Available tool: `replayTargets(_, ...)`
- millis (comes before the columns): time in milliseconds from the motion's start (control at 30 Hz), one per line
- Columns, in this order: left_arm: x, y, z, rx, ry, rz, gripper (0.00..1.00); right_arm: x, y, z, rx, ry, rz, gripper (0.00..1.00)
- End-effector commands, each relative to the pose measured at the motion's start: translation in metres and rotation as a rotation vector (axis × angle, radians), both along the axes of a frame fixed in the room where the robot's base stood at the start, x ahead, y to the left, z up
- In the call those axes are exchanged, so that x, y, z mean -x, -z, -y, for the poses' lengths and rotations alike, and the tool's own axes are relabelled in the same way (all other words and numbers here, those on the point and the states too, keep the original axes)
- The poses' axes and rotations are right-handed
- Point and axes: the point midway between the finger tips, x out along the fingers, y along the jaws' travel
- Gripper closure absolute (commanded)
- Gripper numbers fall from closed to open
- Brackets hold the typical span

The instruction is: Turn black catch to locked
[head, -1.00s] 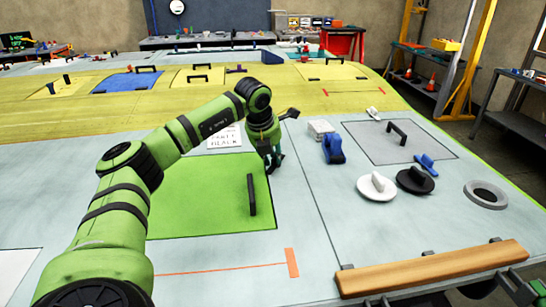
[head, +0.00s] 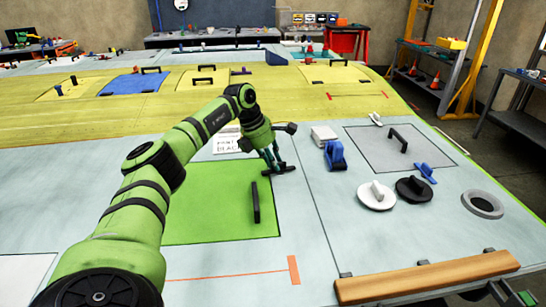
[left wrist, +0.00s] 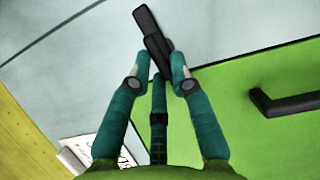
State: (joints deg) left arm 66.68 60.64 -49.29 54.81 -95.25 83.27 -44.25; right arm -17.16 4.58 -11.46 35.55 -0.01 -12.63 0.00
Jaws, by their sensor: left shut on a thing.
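The black catch (head: 287,169) sits at the upper right corner of the green panel (head: 215,208) in the head view. My left gripper (head: 274,167) is right over it, pointing down, with its fingers shut on it. In the left wrist view the black catch (left wrist: 146,20) runs from between the teal fingertips (left wrist: 160,82) up and away from the green panel (left wrist: 255,80). Its near end is partly hidden by the fingers. My right gripper is not in view.
A black handle (head: 255,202) stands on the green panel. A lettered white card (head: 228,144) lies behind it. A blue clamp-like piece (head: 335,154), a white disc (head: 376,196) and a black disc (head: 413,189) are to the right. A wooden bar (head: 425,277) lies along the front edge.

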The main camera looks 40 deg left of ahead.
Motion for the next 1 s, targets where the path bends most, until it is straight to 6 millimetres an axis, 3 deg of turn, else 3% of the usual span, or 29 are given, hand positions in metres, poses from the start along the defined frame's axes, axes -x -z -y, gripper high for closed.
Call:
replayTargets(300,-0.0032,-0.0029,-0.0008,0.000,0.096,0.008,1.00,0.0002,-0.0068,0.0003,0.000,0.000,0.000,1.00)
replayTargets(833,-0.0032,-0.0022,-0.0008,0.001,0.112,0.007,1.00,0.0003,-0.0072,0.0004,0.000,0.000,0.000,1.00)
replayTargets(867,-0.0032,-0.0022,-0.0008,0.001,0.112,0.007,0.71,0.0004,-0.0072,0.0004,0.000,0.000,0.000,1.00)
replayTargets(900,-0.0032,-0.0022,-0.0008,0.001,0.112,0.007,0.56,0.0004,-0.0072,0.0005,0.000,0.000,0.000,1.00)
replayTargets(1000,-0.0028,-0.0017,-0.0008,0.000,0.113,0.005,0.56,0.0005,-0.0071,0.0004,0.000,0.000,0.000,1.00)
